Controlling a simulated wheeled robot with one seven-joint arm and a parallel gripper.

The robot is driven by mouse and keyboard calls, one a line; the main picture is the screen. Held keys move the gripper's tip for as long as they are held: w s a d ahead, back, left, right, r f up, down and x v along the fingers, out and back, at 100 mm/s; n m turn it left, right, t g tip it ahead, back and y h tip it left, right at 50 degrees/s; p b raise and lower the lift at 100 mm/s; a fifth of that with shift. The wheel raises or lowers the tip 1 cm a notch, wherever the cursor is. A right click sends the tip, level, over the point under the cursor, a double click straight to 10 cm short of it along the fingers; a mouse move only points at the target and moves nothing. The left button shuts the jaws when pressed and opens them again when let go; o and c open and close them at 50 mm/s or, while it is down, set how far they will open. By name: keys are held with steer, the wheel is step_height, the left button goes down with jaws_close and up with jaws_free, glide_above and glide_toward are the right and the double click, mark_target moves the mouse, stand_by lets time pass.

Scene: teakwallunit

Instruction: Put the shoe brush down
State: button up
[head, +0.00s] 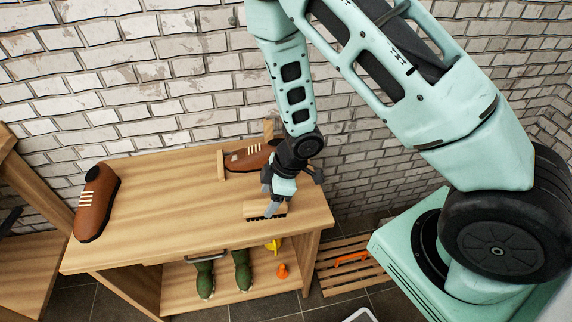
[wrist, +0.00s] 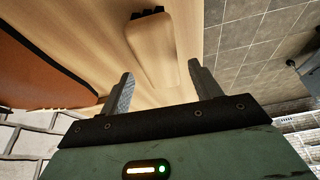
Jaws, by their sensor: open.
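The shoe brush (head: 258,210) has a pale wooden back and dark bristles, and lies on the wooden unit's top near the front right edge. In the wrist view the brush (wrist: 158,48) sits ahead of and between my fingers. My gripper (head: 271,200) is open right at the brush in the head view; it also shows in the wrist view (wrist: 160,88) with its fingers apart. A visible gap lies between each finger and the brush back. The head view hides part of the brush behind my gripper.
Another brown shoe (head: 248,157) lies at the back, beside a small upright wooden piece (head: 221,165). Green boots (head: 243,271) stand on the shelf below. A brick wall (head: 150,90) rises behind.

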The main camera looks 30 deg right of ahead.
steer(key=p+v, duration=0.4)
steer(key=v, duration=1)
steer(key=a+r+m+t+h, duration=0.25)
steer(key=a+r, duration=0.35)
steer(key=r, duration=0.3)
steer(key=s+a+r+m+g, duration=0.1)
steer(key=s+a+r+g, duration=0.1)
steer(key=s, duration=0.6)
steer(key=s+a+r+m+g+h, duration=0.1)
steer(key=s+a+r, duration=0.3)
steer(key=s, duration=0.5)
steer(key=shift+s+r+m+g, duration=0.35)
steer(key=shift+r+m+g, duration=0.1)
steer(key=shift+m+g, duration=0.2)
steer(key=shift+o, duration=0.5)
